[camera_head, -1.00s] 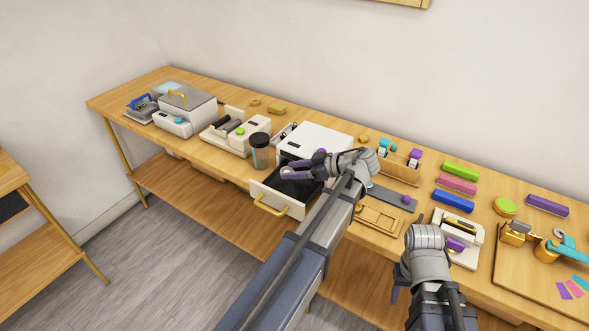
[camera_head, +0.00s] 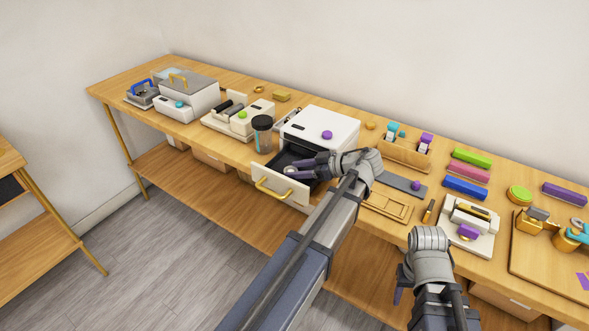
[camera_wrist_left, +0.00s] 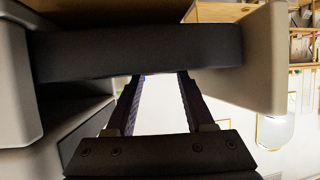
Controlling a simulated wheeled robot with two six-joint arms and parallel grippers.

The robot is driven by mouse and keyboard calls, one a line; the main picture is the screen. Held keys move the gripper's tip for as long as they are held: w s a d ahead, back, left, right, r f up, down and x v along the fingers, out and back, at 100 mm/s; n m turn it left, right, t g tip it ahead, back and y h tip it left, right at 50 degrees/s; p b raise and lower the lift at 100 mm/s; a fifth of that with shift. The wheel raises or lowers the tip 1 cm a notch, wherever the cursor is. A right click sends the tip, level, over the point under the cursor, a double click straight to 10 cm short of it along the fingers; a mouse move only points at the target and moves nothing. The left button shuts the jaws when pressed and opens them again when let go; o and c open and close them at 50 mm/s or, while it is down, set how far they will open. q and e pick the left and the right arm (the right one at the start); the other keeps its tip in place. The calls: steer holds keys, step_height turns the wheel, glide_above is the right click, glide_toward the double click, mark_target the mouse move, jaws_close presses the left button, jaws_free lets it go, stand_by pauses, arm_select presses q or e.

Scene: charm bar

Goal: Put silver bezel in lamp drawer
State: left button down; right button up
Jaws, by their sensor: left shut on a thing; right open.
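The lamp drawer (camera_head: 285,184) is pulled open from the white box (camera_head: 335,131); it has a dark interior and a yellow handle (camera_head: 272,190). My left gripper (camera_head: 292,172) is at the open drawer, its fingers over the dark interior near the front panel. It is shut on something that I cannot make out. In the left wrist view its fingers (camera_wrist_left: 160,90) pass behind a dark bar between pale walls, which hides their tips. I cannot make out the silver bezel in the gripper. My right gripper (camera_head: 399,288) is open, low in front of the table edge.
A lidded cup (camera_head: 262,133) stands close to the drawer's left. A grey strip (camera_head: 402,185) and a wooden tray (camera_head: 388,206) lie right of my left arm. A white device (camera_head: 468,226) stands above my right gripper. Coloured blocks lie at the right.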

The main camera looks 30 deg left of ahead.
arm_select(q)
steer(key=shift+f+b, duration=0.65)
steer(key=shift+c, duration=1)
jaws_free()
steer(key=shift+d+r, duration=0.1)
steer(key=shift+d+r+p, duration=0.25)
steer(key=shift+d+p, duration=0.1)
steer(key=p+v, duration=0.2)
steer(key=v, duration=0.4)
steer(key=shift+w+r+p, duration=0.1)
steer(key=shift+w+p, duration=0.05)
steer(key=shift+p, duration=0.2)
steer(key=shift+d, duration=0.35)
